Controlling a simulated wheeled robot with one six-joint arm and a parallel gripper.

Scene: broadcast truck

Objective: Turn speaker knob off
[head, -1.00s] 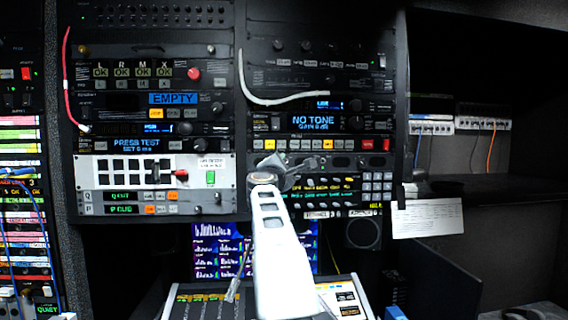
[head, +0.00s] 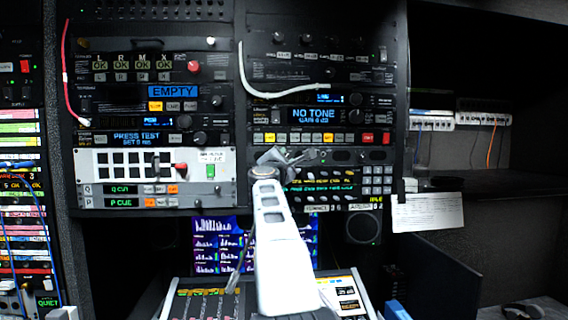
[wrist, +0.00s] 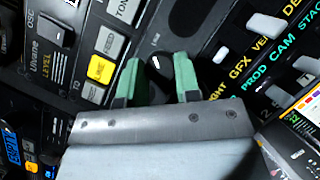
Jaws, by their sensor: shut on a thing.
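A small black knob with a pale pointer mark (wrist: 157,64) sits on the dark rack panel in the wrist view. My gripper (wrist: 158,78) has its two green-padded fingers on either side of this knob and is shut on it. The lettering beside the knob is too small to read, so I cannot confirm that it is the speaker knob. In the head view my gripper (head: 312,156) reaches the right-hand rack just below a row of lit buttons.
A lit yellow button (wrist: 99,70) and white keys lie close left of the fingers. Pale toggles (wrist: 266,25) lie to the right. A round speaker grille (head: 362,227) is below the rack, with a mixing desk (head: 190,300) lower. A white cable (head: 285,101) hangs above.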

